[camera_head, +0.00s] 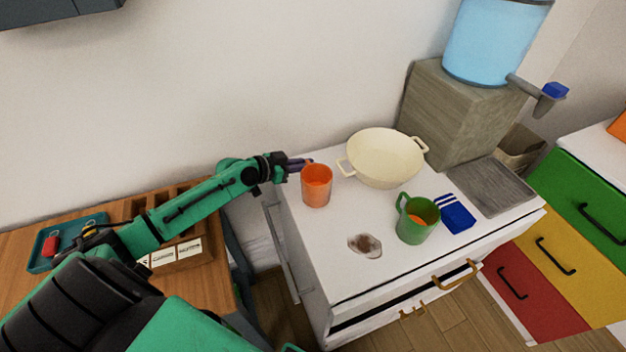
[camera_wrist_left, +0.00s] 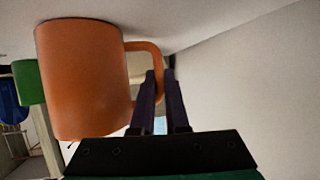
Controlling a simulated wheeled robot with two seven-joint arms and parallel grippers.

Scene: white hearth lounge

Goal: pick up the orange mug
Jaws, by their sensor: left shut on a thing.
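The orange mug (camera_head: 317,188) is upright at the back left of the white cabinet top (camera_head: 325,245). I cannot tell whether its base touches the top. My left gripper (camera_head: 299,165) reaches in from the left and is shut on the mug's handle. In the left wrist view the mug (camera_wrist_left: 82,80) fills the left half, and the two dark fingers (camera_wrist_left: 163,85) are at its handle (camera_wrist_left: 150,55). My right gripper is not in view.
A cream two-handled pan (camera_head: 385,158) stands behind and right of the mug. A wooden block with a water dispenser (camera_head: 495,40) stands at the back right.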

